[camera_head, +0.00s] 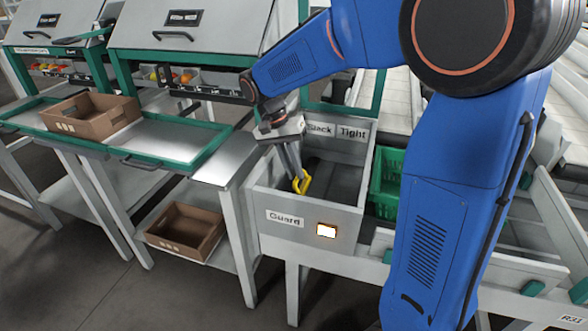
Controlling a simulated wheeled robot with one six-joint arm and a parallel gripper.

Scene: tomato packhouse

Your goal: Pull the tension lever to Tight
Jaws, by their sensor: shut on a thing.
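The tension lever shows a yellow handle (302,184) inside an open grey box (262,196) with a "Guard" label on its front. My gripper (297,174) reaches down into the box and is shut on the yellow handle. The "Slack" label (320,129) and the "Tight" label (352,133) are on the box's back wall, Slack left and Tight right. The handle is toward the left side of the box, below the Slack side. The lever's shaft and pivot are hidden by the gripper and box wall.
A lit white panel (326,231) is on the box front. A green crate (387,180) stands right of the box. Left are a steel bench with a green rim (205,160), a cardboard tray (91,122) on it and another tray (187,233) below. Inside the box, right of the handle, is free room.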

